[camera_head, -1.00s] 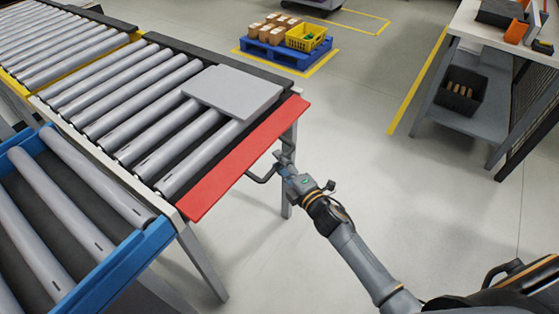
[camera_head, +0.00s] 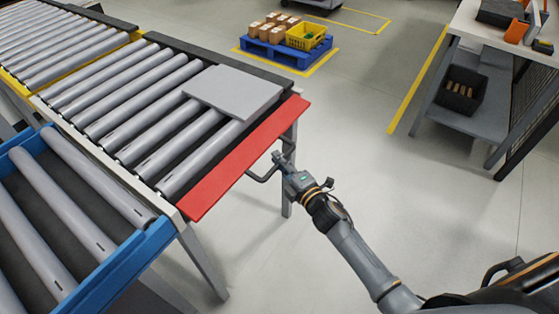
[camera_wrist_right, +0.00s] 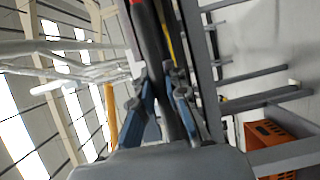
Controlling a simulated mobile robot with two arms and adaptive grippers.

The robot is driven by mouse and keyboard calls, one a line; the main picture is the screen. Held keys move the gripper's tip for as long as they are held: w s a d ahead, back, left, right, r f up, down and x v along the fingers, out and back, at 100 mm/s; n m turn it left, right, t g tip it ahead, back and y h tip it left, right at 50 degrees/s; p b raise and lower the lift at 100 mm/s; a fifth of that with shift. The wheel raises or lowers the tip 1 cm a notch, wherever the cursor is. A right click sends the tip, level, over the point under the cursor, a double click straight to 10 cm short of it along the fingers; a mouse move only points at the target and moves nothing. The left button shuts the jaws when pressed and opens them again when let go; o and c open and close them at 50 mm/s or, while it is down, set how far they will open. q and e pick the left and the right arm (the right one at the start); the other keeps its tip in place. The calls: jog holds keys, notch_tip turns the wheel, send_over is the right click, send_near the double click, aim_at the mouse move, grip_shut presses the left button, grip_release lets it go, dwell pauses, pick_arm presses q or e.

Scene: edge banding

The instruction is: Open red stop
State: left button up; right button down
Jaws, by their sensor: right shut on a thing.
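The red stop (camera_head: 245,158) is a long flat red plate along the right end of the roller conveyor, standing up level with the rollers. A dark bent handle (camera_head: 262,178) sticks out below its outer edge. My right gripper (camera_head: 281,160) is shut on the handle near its far end. In the right wrist view, the blue finger pads of the right gripper (camera_wrist_right: 165,105) lie on either side of the dark handle bar (camera_wrist_right: 160,60). A small piece of red shows at the top there. My left gripper is not in view.
A grey panel (camera_head: 232,91) lies on the rollers beside the stop. A blue-framed conveyor (camera_head: 120,268) stands at the lower left. A blue pallet (camera_head: 286,52) with boxes is at the back, and a workbench (camera_head: 470,110) is at the right. The floor between is clear.

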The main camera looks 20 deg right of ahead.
notch_tip(320, 180, up, 3)
jog(key=shift+f+p, duration=0.2)
jog(key=shift+p, duration=0.4)
jog(key=shift+w+f, duration=0.1)
jog(key=c, duration=1.3)
grip_release()
jog(key=shift+c, duration=0.2)
jog(key=shift+s, duration=0.2)
jog(key=v, duration=1.2)
